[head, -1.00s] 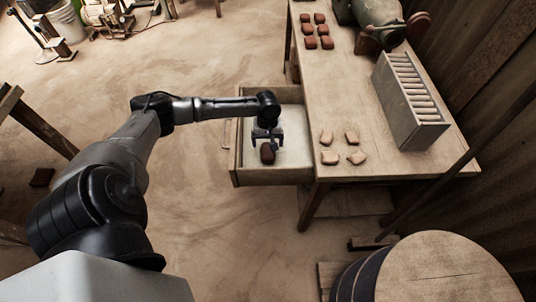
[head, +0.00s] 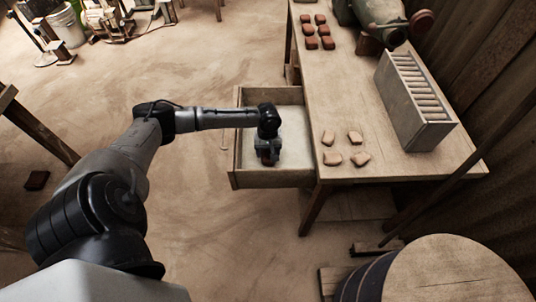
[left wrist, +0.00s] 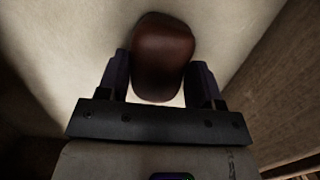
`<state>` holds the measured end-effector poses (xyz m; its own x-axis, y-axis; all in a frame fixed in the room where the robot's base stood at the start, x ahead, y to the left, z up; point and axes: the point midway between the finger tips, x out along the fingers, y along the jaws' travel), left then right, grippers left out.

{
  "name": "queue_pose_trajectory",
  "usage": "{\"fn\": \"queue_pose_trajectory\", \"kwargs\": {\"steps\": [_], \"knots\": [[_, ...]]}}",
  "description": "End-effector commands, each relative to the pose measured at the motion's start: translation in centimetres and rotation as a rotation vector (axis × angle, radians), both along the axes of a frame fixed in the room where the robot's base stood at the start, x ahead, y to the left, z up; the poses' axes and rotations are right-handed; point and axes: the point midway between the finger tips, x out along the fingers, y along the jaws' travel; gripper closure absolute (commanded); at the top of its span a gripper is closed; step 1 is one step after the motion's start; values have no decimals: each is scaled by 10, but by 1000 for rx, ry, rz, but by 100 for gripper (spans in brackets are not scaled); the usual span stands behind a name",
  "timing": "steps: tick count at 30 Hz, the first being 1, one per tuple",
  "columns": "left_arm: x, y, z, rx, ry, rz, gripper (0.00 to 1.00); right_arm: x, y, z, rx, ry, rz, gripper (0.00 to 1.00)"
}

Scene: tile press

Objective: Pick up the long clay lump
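A dark red-brown clay lump (head: 268,160), longer than it is wide, lies in the open drawer (head: 236,160) of the workbench. In the left wrist view the lump (left wrist: 163,55) shows between the two fingers, its far end reaching past the fingertips. My left gripper (head: 267,155) is low in the drawer, directly over the lump. In the left wrist view the gripper (left wrist: 162,75) is open, one finger on each side of the lump, with only narrow gaps. My right gripper is not in view.
The workbench (head: 345,100) carries several red-brown pieces (head: 311,43) at the back, several pale pieces (head: 358,159) nearer, and a grey slotted box (head: 411,115). A round wooden top (head: 455,275) stands at bottom right.

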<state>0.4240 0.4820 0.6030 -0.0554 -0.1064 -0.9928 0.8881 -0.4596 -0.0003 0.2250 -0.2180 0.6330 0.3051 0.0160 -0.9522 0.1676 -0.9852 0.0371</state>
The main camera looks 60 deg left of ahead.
Motion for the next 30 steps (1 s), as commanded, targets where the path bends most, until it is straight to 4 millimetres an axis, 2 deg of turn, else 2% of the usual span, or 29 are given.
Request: {"fn": "queue_pose_trajectory", "kwargs": {"steps": [1, 11, 20, 22, 24, 30], "knots": [[0, 0, 0, 0, 0, 0, 45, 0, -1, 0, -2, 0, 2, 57], [0, 0, 0, 0, 0, 0, 77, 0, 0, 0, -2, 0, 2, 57], [0, 0, 2, 0, -1, 0, 78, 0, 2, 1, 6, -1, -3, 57], [0, 0, 5, 0, -1, 0, 85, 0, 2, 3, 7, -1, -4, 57], [0, 0, 10, 0, -1, 0, 98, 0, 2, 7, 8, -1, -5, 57], [0, 1, 37, 1, -3, 0, 99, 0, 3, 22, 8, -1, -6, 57]]}}
